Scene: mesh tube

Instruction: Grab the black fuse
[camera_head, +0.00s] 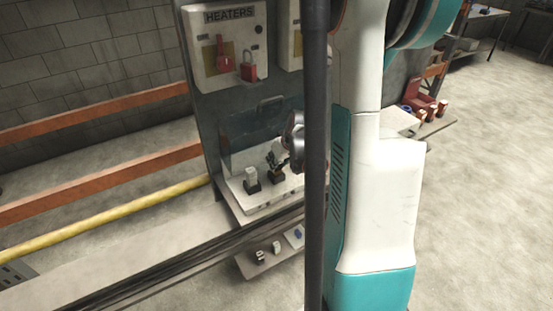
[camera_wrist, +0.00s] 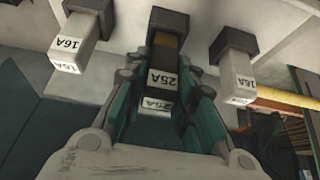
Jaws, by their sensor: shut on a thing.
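The black fuse (camera_wrist: 160,82), labelled 25A, stands between the two fingers of my gripper (camera_wrist: 164,78) in the wrist view. The fingers are shut on its sides. A brownish-yellow band shows at its far end, against a dark holder (camera_wrist: 168,20). I cannot tell whether the fuse is fully seated there. A white 16A fuse (camera_wrist: 75,40) sits in a holder to the left, and another white 16A fuse (camera_wrist: 238,75) sits to the right. In the head view my gripper (camera_head: 277,160) is small and partly hidden behind my arm, at the panel's shelf.
In the head view a white fuse (camera_head: 251,176) stands left of my gripper on the panel's shelf (camera_head: 262,202). A lower shelf (camera_head: 272,258) holds several small parts. The heaters box (camera_head: 226,45) with red padlocks is above. Orange rails and a yellow rail (camera_head: 120,212) run left.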

